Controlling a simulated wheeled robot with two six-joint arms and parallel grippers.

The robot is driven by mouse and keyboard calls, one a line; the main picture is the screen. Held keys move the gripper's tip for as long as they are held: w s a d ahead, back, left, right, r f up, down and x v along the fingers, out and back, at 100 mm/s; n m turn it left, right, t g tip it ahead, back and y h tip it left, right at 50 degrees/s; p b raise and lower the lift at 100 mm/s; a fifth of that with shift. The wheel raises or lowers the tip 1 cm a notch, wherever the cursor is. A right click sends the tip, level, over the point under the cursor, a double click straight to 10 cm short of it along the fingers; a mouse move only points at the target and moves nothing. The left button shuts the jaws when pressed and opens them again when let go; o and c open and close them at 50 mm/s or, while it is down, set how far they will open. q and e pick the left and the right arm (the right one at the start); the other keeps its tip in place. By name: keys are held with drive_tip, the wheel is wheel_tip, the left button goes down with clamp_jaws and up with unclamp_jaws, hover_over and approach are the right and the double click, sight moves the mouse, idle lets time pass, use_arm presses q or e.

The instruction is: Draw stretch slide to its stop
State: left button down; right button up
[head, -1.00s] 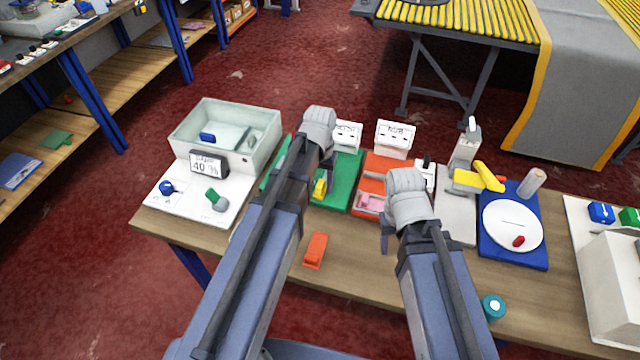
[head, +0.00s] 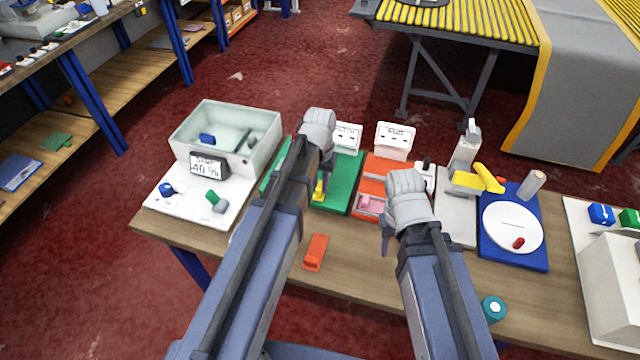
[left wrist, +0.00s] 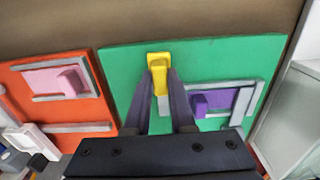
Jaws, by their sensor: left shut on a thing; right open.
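The green board (head: 346,185) lies on the bench and also fills the middle of the left wrist view (left wrist: 125,65). A yellow slide handle (left wrist: 158,61) stands on it near one edge, with a short grey strip beside it; the handle also shows in the head view (head: 319,190). My left gripper (left wrist: 160,76) is shut on the yellow handle, one finger on each side. The arm hides part of the board in the head view. My right gripper (head: 386,247) is open and empty, just in front of the orange board (head: 375,178).
A purple block (left wrist: 212,102) in a grey frame sits on the green board. A pink block (head: 369,203) sits in the orange board. A loose orange piece (head: 316,252) lies near the front edge. A blue board with a white disc (head: 512,222) stands right.

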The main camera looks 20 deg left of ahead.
use_arm(q)
drive_tip(key=shift+d, duration=0.1)
idle(0.6)
drive_tip(key=d, duration=0.5)
drive_tip(key=shift+d, duration=0.4)
drive_tip(key=shift+s+d, duration=0.1)
drive_tip(key=shift+d, duration=0.1)
use_arm(e)
drive_tip(key=shift+a, duration=0.1)
use_arm(q)
drive_tip(key=c, duration=0.8)
unclamp_jaws()
drive_tip(key=shift+d, duration=0.1)
drive_tip(key=shift+o, duration=0.2)
drive_tip(key=shift+r, duration=0.15)
use_arm(e)
drive_tip(key=shift+r, duration=0.15)
use_arm(q)
wheel_tip(320, 180, up, 8)
drive_tip(key=p, duration=0.7)
drive_tip(key=shift+f+p, duration=0.25)
drive_tip(key=shift+p, duration=0.15)
use_arm(e)
wheel_tip(320, 180, up, 8)
drive_tip(key=shift+f, duration=0.25)
